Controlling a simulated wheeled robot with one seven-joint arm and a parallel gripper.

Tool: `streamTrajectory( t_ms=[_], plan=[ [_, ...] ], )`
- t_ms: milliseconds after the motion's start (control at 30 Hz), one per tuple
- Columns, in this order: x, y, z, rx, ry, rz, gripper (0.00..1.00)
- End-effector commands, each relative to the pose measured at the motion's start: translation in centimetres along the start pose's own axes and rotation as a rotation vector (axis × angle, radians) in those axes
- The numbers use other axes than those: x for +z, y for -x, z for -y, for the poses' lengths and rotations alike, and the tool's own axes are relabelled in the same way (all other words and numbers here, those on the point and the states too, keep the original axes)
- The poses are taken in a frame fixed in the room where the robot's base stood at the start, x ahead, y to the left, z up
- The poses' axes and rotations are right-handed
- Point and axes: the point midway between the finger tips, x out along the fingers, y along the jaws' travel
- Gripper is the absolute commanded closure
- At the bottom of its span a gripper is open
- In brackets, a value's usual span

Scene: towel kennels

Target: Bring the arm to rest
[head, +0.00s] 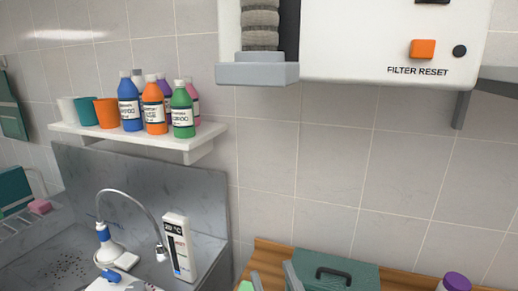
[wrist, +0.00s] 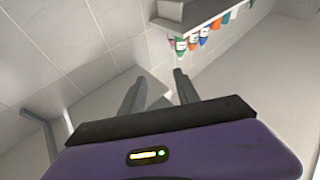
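In the wrist view my gripper (wrist: 160,78) has its two grey fingers spread apart, with only wall and a pale surface behind the gap. I see nothing held between them. In the head view two grey bars at the bottom edge look like the fingertips of my gripper (head: 274,275), in front of the wooden counter (head: 262,251) and beside a dark green box with a black handle (head: 340,275). The rest of the arm is out of the head view.
A wall shelf (head: 190,145) holds cups and several bottles. A white unit with an orange button (head: 423,49) hangs above the counter. Left is a sink with a curved tap (head: 130,196) and a white thermometer box (head: 179,246). A purple-capped bottle (head: 456,282) stands right.

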Motion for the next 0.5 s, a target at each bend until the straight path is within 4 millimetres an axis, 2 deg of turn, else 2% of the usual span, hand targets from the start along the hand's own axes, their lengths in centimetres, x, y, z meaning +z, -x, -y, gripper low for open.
streamTrajectory(
  t_ms=[33,200,500],
  plan=[
    [0.9,2.3,-0.7,0.012,-0.007,0.024,0.62],
    [2.3,8.8,-2.6,0.054,-0.03,0.085,0.62],
    [3.2,19.9,-5.2,0.141,-0.058,0.229,0.62]
  ],
)
